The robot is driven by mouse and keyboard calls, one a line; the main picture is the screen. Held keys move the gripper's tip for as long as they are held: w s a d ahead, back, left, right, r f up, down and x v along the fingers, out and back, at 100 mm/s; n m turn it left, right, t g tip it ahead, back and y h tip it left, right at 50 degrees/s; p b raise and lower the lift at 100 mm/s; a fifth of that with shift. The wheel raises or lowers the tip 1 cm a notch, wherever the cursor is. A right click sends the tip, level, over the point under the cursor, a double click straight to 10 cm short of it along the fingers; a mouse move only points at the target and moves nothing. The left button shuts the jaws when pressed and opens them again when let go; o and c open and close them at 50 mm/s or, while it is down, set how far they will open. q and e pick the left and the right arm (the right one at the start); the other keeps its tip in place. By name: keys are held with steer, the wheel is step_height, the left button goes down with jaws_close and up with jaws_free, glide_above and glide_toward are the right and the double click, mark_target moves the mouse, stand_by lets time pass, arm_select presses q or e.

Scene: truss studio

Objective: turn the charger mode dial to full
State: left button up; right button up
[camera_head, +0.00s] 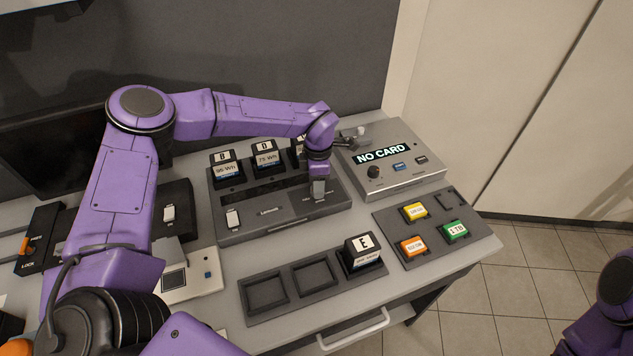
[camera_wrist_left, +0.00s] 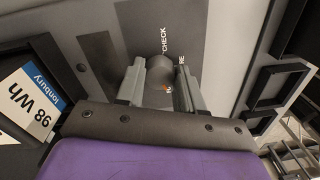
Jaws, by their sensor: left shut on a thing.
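The dark grey charger (camera_head: 283,226) stands on the table with batteries in slots along its back, two of them labelled B and D. My left gripper (camera_head: 318,188) points down at the right part of the charger panel and hides the mode dial in the head view. In the left wrist view, the round grey dial (camera_wrist_left: 160,68) sits between the two fingers of my left gripper (camera_wrist_left: 160,80), which is shut on it. The word CHECK shows beside the dial; other lettering is partly covered by the fingers, so the dial's setting cannot be told. My right gripper is out of view.
A card reader (camera_head: 402,176) reading NO CARD stands at the right. In front of it, a tray (camera_head: 388,224) holds yellow, orange and green cards. A battery E (camera_head: 362,252) sits in the right slot of a three-slot holder (camera_head: 290,309).

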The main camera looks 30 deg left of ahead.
arm_select(q)
steer(key=shift+f, duration=0.1)
steer(key=o, duration=0.9)
steer(key=shift+o, duration=0.7)
steer(key=shift+a, duration=0.15)
steer(key=shift+r, duration=0.45)
step_height(320, 180, up, 10)
steer(key=b, duration=0.3)
steer(key=shift+w+a+f, duration=0.15)
steer(key=shift+w, duration=0.1)
